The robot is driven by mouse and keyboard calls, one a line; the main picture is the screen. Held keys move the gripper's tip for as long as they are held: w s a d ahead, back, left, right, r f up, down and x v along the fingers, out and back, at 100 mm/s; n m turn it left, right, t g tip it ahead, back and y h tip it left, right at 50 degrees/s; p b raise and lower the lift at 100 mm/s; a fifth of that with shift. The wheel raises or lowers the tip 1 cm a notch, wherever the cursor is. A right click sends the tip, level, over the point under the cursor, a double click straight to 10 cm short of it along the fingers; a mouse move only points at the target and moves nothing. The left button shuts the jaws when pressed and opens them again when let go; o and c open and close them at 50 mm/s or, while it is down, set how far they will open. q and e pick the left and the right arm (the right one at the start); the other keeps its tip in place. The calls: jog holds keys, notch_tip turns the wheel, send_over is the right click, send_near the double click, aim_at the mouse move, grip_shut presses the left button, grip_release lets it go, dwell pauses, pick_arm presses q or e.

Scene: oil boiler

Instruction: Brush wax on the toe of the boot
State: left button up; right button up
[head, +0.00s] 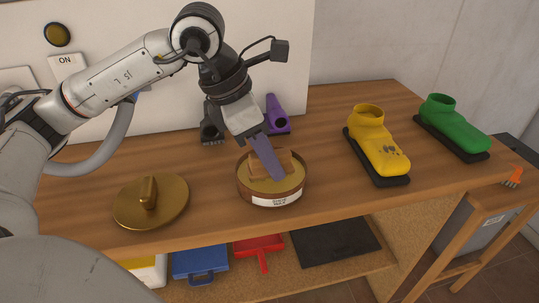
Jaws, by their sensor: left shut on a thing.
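My left gripper (256,134) points down over the round wax tin (273,198) and is shut on a flat purple-grey brush handle (267,160). The handle slants down into the tin; its lower end is over the yellowish wax, and I cannot tell whether it touches. A tan block shows beside it inside the tin. The tin has a brown rim and a white label. A yellow boot (377,141) stands on a black base to the right, its toe toward the front with dark marks on top. A green boot (452,126) stands farther right. My right gripper is not in view.
A brass lid (151,201) with a knob lies left of the tin. A purple object (277,115) stands behind it, near the white panel. An orange brush (512,176) is at the far right on a wooden stand. The tabletop between tin and yellow boot is clear.

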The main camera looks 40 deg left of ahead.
aim_at(281, 151)
pick_arm(q)
jog(key=shift+f+b, duration=0.55)
dwell(1.8)
jog(key=shift+r+p, duration=2.75)
jog(key=shift+r, duration=0.9)
jog(key=shift+f, duration=0.1)
